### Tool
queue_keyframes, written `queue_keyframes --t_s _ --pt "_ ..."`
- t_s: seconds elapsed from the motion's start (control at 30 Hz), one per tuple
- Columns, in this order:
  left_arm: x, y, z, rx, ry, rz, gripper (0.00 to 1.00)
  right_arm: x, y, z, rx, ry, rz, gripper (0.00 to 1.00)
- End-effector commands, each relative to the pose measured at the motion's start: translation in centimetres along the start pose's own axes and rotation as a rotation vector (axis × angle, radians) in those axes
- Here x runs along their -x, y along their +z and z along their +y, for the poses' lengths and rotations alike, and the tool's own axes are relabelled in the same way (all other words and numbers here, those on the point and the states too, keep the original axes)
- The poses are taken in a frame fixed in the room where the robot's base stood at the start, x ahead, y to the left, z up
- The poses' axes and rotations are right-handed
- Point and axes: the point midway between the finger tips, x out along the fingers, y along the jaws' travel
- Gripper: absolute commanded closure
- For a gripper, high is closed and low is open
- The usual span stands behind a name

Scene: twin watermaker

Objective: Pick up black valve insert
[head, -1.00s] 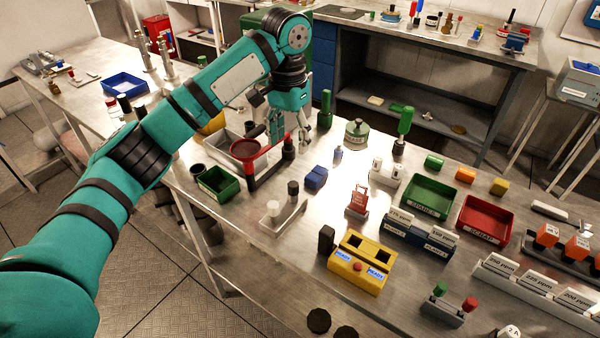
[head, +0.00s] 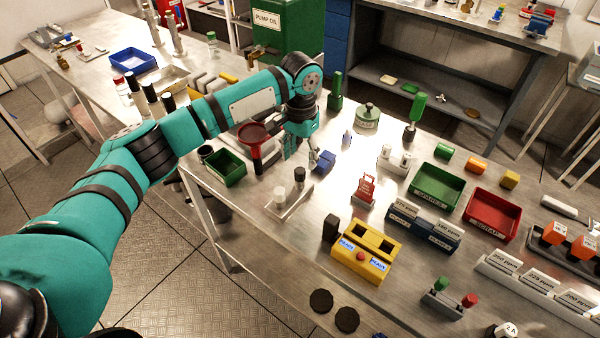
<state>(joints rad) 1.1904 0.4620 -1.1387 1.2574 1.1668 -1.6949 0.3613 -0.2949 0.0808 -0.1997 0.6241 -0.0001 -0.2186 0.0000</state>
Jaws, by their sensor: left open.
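The black valve insert (head: 299,175) appears to be the small dark cylinder standing upright at the far end of a pale flat holder (head: 291,203). A white cylinder (head: 280,195) stands at the holder's near end. My left gripper (head: 298,156) points down with its fingers open and empty, just behind and above the dark cylinder. I cannot tell whether a fingertip touches it. My right gripper is not in view.
A blue block (head: 323,161) lies close to the right of the gripper. A red funnel stand (head: 255,138) and a green bin (head: 222,168) are to the left. A yellow box (head: 365,256) stands in front on the right.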

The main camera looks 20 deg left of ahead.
Motion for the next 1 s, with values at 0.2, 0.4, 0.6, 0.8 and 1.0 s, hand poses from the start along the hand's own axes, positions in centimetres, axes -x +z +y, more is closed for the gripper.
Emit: queue_keyframes --t_s 0.2,0.4,0.6,0.8,1.0 --pt "-2.6 0.8 0.3 0.0 -0.001 -0.005 0.46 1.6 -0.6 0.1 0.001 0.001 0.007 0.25" --pt "-4.9 0.8 0.3 0.0 -0.001 -0.002 0.46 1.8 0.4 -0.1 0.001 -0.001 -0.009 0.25" --pt "-5.2 0.8 0.3 -0.001 0.0 -0.001 0.46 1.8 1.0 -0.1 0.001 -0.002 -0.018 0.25" --pt "-5.1 0.8 0.3 -0.001 0.0 -0.001 0.67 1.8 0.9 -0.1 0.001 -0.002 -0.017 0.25" --pt "-5.1 0.8 0.3 -0.001 0.0 -0.001 0.93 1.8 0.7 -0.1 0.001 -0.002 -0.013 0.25"
